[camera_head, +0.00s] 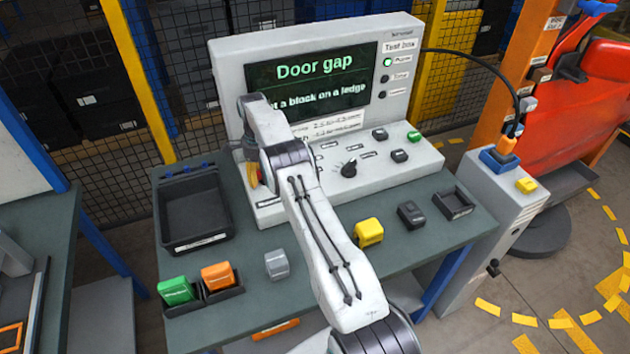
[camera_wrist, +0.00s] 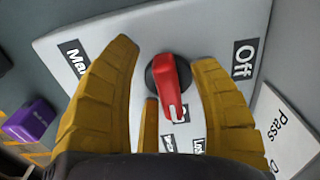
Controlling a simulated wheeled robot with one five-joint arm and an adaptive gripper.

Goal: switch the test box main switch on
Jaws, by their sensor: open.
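The grey test box (camera_head: 232,58) stands on the bench, its screen reading "Door gap". Its red main switch (camera_wrist: 170,80) is a rotary knob on a dark round base in the wrist view. The knob's white-marked end points down in that picture, while the "Off" label (camera_wrist: 243,60) is to the right. Other labels are partly hidden. In the head view my arm hides the switch and most of the gripper.
An empty black tray (camera_head: 193,214) lies left of the box. Green (camera_head: 176,290) and orange blocks (camera_head: 217,275), a grey block (camera_head: 277,264) and a yellow block (camera_head: 368,232) are on the bench front. A black knob (camera_head: 349,168) is on the box panel. A purple block (camera_wrist: 30,120) shows in the wrist view.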

